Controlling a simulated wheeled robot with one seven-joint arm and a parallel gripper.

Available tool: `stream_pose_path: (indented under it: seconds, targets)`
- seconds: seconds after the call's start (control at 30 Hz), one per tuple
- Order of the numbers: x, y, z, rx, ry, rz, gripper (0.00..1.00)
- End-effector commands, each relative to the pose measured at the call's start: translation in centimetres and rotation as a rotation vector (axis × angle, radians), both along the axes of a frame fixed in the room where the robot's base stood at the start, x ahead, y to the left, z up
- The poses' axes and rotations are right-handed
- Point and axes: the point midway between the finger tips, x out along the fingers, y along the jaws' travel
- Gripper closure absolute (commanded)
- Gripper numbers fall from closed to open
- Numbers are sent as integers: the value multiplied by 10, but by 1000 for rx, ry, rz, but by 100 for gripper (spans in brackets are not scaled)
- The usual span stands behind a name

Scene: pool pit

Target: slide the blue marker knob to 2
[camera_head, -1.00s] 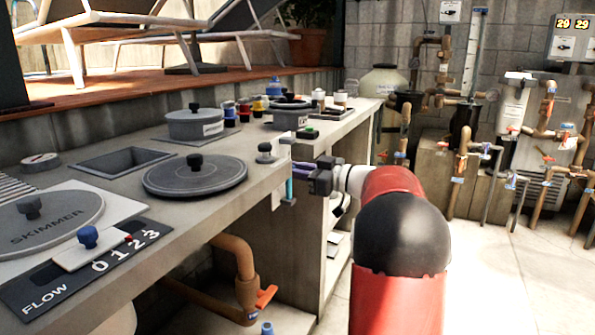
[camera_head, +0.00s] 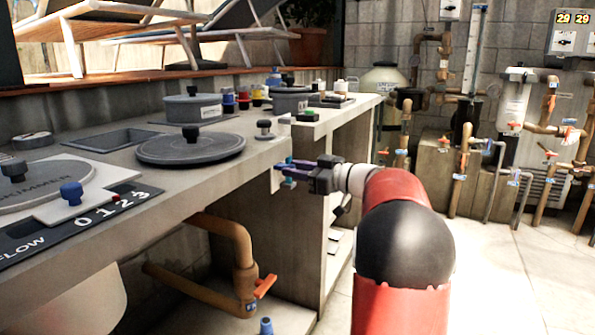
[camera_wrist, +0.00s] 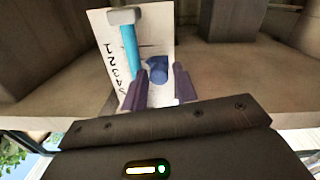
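A white upright scale plate (camera_wrist: 163,33) with black digits and a light blue tube (camera_wrist: 128,47) shows in the wrist view. The blue marker knob (camera_wrist: 156,70) sits on this plate, right of the tube. My gripper (camera_wrist: 161,76) is open, its two purplish fingers on either side of the knob, with gaps visible. I cannot tell whether either finger touches it. The knob is roughly level with the digits 2 and 3; its exact reading is unclear. In the head view my gripper (camera_head: 284,172) is at the counter's front edge and hides most of the scale.
The counter (camera_head: 200,172) carries a dark round lid (camera_head: 190,150), a pot (camera_head: 190,107) and a flow slide with another blue knob (camera_head: 71,192), near digits 0 to 3. A brown pipe with an orange handle (camera_head: 265,286) is below. Floor at right is clear.

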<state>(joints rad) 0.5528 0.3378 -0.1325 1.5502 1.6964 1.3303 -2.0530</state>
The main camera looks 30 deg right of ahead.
Motion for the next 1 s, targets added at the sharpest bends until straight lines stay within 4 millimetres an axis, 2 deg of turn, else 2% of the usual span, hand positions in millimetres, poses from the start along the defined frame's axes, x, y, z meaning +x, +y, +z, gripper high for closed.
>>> stream_pose_path:
  seconds: [0.27, 0.7, 1.0]
  targets:
    - [-3, -3, -1, 0, 0, -2, 71]
    - [-57, -41, -1, 1, 0, -2, 71]
    - [-64, -46, 0, 1, 1, 0, 71]
